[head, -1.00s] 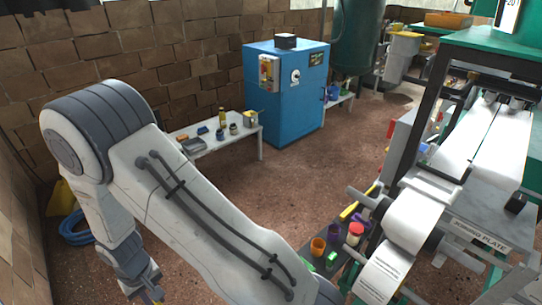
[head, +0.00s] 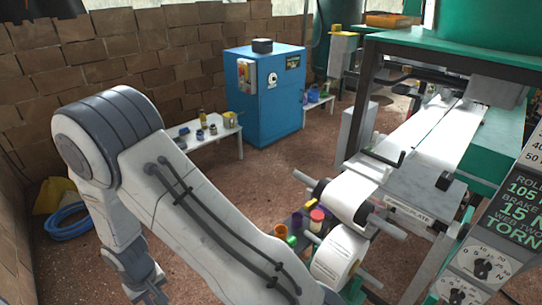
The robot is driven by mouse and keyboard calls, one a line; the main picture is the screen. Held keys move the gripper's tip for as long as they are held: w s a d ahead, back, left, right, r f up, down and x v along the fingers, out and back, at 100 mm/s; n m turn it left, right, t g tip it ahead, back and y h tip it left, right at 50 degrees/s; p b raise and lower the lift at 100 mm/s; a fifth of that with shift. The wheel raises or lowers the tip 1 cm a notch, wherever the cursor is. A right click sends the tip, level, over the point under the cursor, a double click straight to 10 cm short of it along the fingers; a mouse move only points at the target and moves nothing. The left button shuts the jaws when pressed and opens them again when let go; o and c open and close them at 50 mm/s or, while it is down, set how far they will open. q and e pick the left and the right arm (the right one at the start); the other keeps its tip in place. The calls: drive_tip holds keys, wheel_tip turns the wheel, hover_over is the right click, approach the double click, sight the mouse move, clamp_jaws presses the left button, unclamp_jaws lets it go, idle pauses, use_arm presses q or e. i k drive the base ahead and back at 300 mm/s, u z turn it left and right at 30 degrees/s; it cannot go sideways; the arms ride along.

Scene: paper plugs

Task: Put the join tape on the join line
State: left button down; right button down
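The grey joining plate (head: 412,186) is on the machine at the right, with a label (head: 408,213) on its front edge. A white paper web (head: 436,138) runs over the machine behind it. A paper roll (head: 342,256) hangs below and in front of the plate. I cannot make out the join line or the join tape at this size. My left gripper (head: 153,298) hangs low at the bottom left, far from the plate and partly cut off by the frame edge. Its fingers are too small to tell open from shut. My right gripper is not in view.
A small stand with an orange cup (head: 280,232) and a red-lidded jar (head: 317,218) is beside the roll. A control panel (head: 509,215) reading "WEB TWO TORN" is at right. A blue cabinet (head: 262,105) and white bench (head: 216,142) stand behind. Open floor lies between.

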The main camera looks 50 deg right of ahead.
sight(374, 167)
drive_tip(key=z, duration=1.35)
